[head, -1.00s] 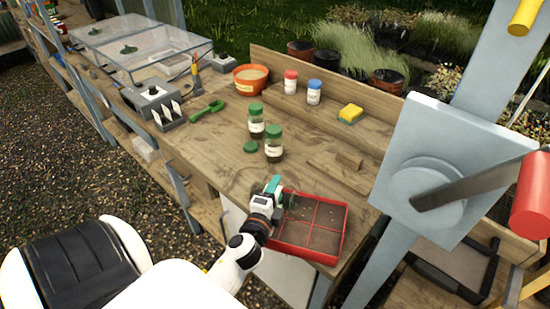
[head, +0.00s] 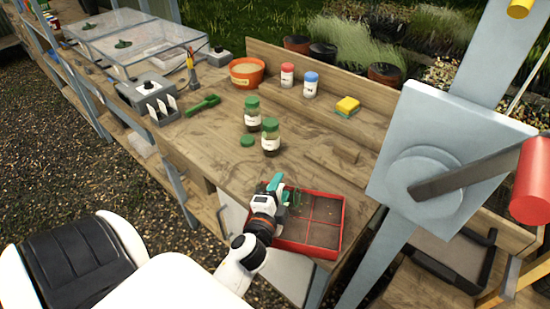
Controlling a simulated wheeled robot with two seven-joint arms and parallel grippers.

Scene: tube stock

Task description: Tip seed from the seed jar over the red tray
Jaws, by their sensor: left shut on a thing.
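The red tray (head: 343,225), split into four-sided compartments with brown fill, sits at the bench's front edge. My left gripper (head: 282,191) is over the tray's back left corner. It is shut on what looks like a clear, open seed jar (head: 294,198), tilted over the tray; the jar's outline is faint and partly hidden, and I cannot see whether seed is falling. A loose green lid (head: 247,140) lies on the bench. Two lidded jars, one (head: 252,115) behind the other (head: 270,138), stand upright beyond it. My right gripper is not in view.
A green scoop (head: 204,105) lies at left. A grey post plate (head: 440,150) rises at right.

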